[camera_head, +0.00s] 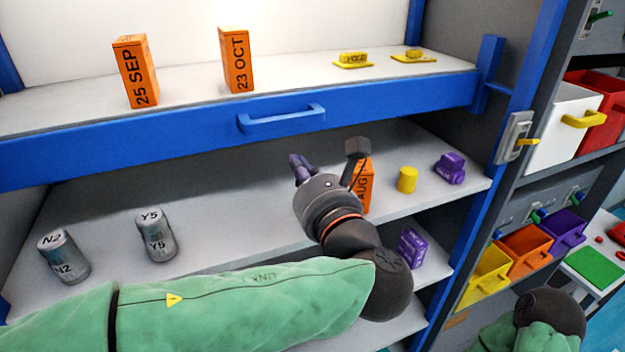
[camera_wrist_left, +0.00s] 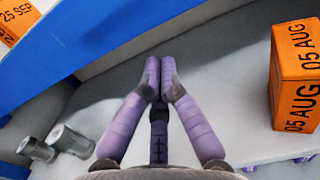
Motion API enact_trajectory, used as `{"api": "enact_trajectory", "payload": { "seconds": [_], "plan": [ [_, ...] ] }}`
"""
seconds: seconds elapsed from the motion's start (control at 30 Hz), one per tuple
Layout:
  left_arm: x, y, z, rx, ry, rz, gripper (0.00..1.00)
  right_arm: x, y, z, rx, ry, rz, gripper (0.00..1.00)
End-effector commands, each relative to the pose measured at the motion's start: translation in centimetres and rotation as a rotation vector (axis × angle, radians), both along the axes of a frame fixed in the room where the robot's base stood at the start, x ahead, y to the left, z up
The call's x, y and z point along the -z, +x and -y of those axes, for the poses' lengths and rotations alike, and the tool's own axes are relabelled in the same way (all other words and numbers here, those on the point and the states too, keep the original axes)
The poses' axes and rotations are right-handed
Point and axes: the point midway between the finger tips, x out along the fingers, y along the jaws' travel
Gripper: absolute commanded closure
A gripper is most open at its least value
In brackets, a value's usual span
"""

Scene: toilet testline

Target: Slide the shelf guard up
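The blue shelf guard (camera_head: 150,132) is a long bar across the front edge of the upper shelf, with a blue handle (camera_head: 281,119) at its middle. It also shows in the left wrist view (camera_wrist_left: 100,42), at the upper left. My left gripper (camera_head: 299,163) is below and slightly right of the handle, in front of the middle shelf, apart from the guard. Its purple fingers come together at the tips in the left wrist view (camera_wrist_left: 160,72), with nothing seen between them. My right arm shows at the lower right; its gripper is out of view.
Orange boxes (camera_head: 136,72) and yellow items stand on the upper shelf. On the middle shelf are silver cans (camera_head: 63,256), an orange box (camera_wrist_left: 296,75) near my gripper, a yellow cylinder (camera_head: 407,179) and a purple item (camera_head: 449,168). A latch (camera_head: 515,137) is on the right post.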

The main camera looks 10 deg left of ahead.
Motion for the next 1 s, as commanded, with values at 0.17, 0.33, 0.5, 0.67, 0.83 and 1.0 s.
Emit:
{"api": "enact_trajectory", "payload": {
  "seconds": [0.17,0.33,0.5,0.67,0.83,1.0],
  "plan": [
    [-2.8,0.3,-0.1,0.002,-0.004,0.004,1.00,-1.0,0.0,0.0,0.000,0.000,0.000,0.52],
    [-3.7,0.4,-0.2,0.003,-0.002,0.002,1.00,-1.3,0.0,0.0,0.000,0.000,0.000,0.52],
    [-3.8,0.5,-0.2,0.002,-0.002,0.002,1.00,-1.3,0.0,0.0,0.000,0.000,0.000,0.52],
    [-3.8,0.4,-0.2,0.002,-0.002,0.002,1.00,-1.2,0.0,0.0,0.000,0.000,0.000,0.52],
    [-4.2,0.4,-0.2,0.003,-0.002,0.002,1.00,-1.6,0.0,0.0,0.000,0.000,0.000,0.52],
    [-5.8,0.4,-0.2,0.003,-0.003,0.003,1.00,-3.1,0.0,0.0,0.000,0.000,0.000,0.52]
  ]
}}
